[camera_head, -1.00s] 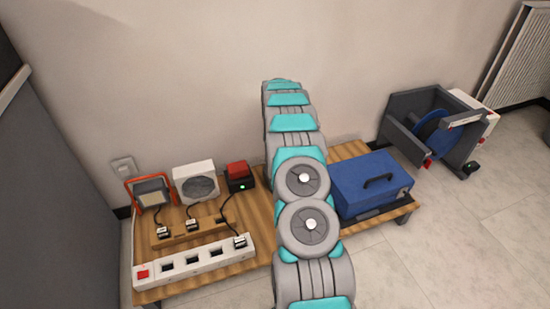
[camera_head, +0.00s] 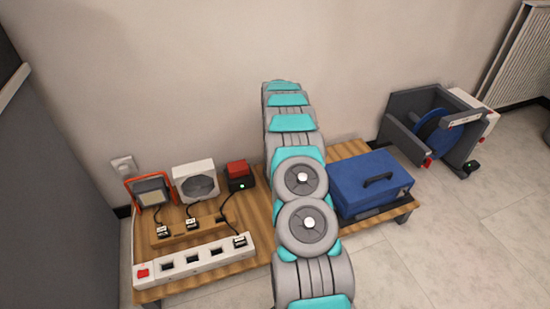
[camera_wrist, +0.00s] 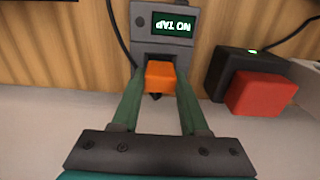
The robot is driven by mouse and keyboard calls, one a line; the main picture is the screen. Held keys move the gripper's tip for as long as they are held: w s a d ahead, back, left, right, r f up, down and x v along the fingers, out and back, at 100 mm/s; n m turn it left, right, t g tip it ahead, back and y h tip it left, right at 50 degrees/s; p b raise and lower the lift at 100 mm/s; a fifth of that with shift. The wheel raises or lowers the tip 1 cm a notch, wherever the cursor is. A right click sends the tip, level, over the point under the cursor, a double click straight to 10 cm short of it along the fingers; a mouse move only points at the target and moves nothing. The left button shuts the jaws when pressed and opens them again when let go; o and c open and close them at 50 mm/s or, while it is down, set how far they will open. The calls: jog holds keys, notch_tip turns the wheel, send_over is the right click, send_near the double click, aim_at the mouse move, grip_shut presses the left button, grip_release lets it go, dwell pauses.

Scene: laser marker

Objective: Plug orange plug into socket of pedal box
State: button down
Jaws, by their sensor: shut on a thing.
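In the wrist view, my gripper (camera_wrist: 159,88) has its two green fingers closed on the sides of the orange plug (camera_wrist: 160,75). The plug is at the lower edge of a grey box (camera_wrist: 143,20) with a lit display that reads "NO TAP" upside down. I cannot tell whether the plug touches or enters a socket there, since the plug covers that spot. A black box with a red top (camera_wrist: 262,93) and a green light stands to the right. It also shows in the head view (camera_head: 238,170). No label shows which is the pedal box. My arm hides the gripper and plug in the head view.
A white power strip (camera_head: 190,262) lies along the front left of the wooden table (camera_head: 262,220). Several small black plugs, a lamp (camera_head: 152,192) and a fan box (camera_head: 194,182) stand behind it. A blue case (camera_head: 368,190) is right of my arm. A cable reel (camera_head: 436,130) stands beyond.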

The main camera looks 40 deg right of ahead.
jog(key=shift+f, duration=1.25)
dwell(1.2)
jog(key=shift+c, duration=1.7)
grip_release()
jog(key=shift+r, duration=0.1)
notch_tip(320, 180, up, 14)
jog(key=shift+f+p, duration=0.2)
jog(key=shift+p, duration=0.25)
